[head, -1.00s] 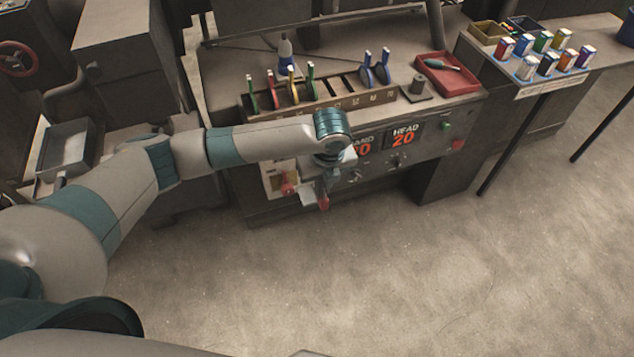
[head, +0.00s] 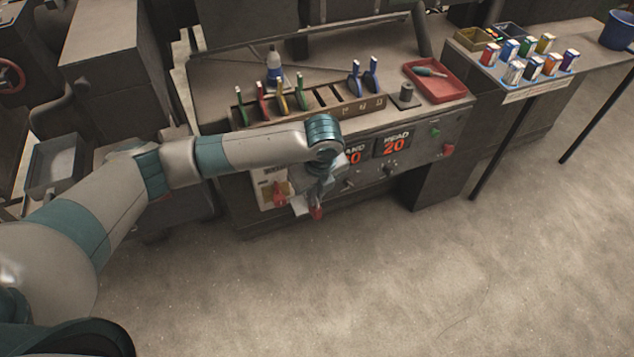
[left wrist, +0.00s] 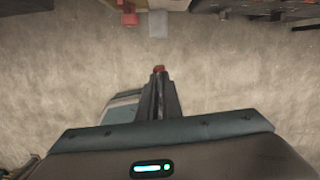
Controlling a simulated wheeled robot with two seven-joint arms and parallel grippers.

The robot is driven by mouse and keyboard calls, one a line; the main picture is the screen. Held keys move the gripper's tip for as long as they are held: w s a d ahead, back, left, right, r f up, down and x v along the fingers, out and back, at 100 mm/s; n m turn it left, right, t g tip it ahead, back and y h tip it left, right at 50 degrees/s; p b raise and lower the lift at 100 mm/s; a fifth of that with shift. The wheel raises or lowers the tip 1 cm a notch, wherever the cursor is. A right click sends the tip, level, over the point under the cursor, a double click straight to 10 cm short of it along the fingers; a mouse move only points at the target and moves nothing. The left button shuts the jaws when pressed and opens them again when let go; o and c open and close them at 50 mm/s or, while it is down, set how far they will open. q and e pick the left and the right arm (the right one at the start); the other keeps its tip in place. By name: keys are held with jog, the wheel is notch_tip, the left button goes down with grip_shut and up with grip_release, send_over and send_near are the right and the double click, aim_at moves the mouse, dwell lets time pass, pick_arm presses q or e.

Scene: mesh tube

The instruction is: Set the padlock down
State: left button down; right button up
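A small red thing, which I take for the padlock (head: 316,212), shows at the tip of my left gripper (head: 318,203), in front of the machine's lower left panel. In the left wrist view the fingers of my left gripper (left wrist: 158,85) are together, and the padlock's red end (left wrist: 158,69) shows between their tips, with only floor behind it. The fingers hide most of the padlock. My right gripper is in neither view.
A red part (head: 279,193) sits on the machine's panel just left of my gripper. The floor in front is clear.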

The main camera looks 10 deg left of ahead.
pick_arm(q)
jog(key=shift+a+r+n, duration=0.2)
jog(key=shift+r+n, duration=0.3)
jog(key=shift+n, duration=0.1)
jog(key=s+a+r+n+g, duration=0.1)
jog(key=s+a+r+n, duration=0.1)
jog(key=r+n, duration=0.3)
jog(key=s+a+r+n+g, duration=0.1)
jog(key=s+a+r+n, duration=0.2)
jog(key=n, duration=0.9)
jog(key=s+a+r+n+g+h, duration=0.1)
jog(key=s+a+r+n, duration=0.1)
jog(key=s+r+n, duration=0.4)
notch_tip(320, 180, up, 3)
jog(key=n, duration=0.3)
jog(key=shift+s+a+f+n, duration=0.2)
jog(key=shift+s+a+n, duration=0.1)
jog(key=shift+a, duration=0.1)
jog(key=shift+w, duration=0.1)
